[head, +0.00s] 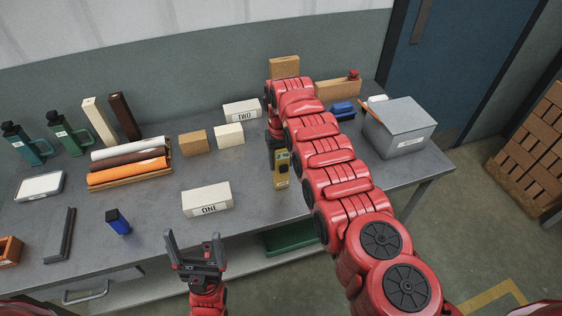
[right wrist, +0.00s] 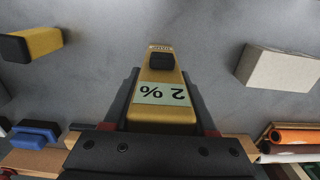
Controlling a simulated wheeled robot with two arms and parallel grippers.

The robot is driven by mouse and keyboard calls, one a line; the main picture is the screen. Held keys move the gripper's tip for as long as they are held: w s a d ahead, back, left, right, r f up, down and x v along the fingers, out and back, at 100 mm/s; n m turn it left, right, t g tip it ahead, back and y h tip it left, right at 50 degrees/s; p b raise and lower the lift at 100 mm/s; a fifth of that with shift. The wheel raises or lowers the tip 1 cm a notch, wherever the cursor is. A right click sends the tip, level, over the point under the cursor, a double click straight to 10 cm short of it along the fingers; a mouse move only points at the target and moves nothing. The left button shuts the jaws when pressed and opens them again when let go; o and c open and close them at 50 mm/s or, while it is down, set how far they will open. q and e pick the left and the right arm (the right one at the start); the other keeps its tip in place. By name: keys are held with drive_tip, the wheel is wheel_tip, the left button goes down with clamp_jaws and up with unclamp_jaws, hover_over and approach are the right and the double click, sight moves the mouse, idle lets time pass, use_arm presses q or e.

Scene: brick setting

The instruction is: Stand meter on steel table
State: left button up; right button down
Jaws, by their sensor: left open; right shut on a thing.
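The meter (head: 281,170) is a yellow handheld device with a dark button and a pale display. In the right wrist view the meter (right wrist: 157,110) shows "2 %" on that display. My right gripper (head: 277,138) is shut on it, with a finger on each side in the right wrist view. The meter looks roughly upright over the steel table (head: 150,210); I cannot tell whether its lower end touches the top. My left gripper (head: 193,240) is open and empty at the table's front edge.
White blocks marked ONE (head: 207,198) and TWO (head: 241,110) stand left of the meter. Coloured rolls (head: 128,170) lie further left. A grey box (head: 400,125) stands at the right. A yellow block with a black end (right wrist: 30,44) lies nearby.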

drive_tip(key=shift+f, duration=0.2)
drive_tip(key=shift+c, duration=1)
unclamp_jaws()
drive_tip(key=shift+r, duration=0.1)
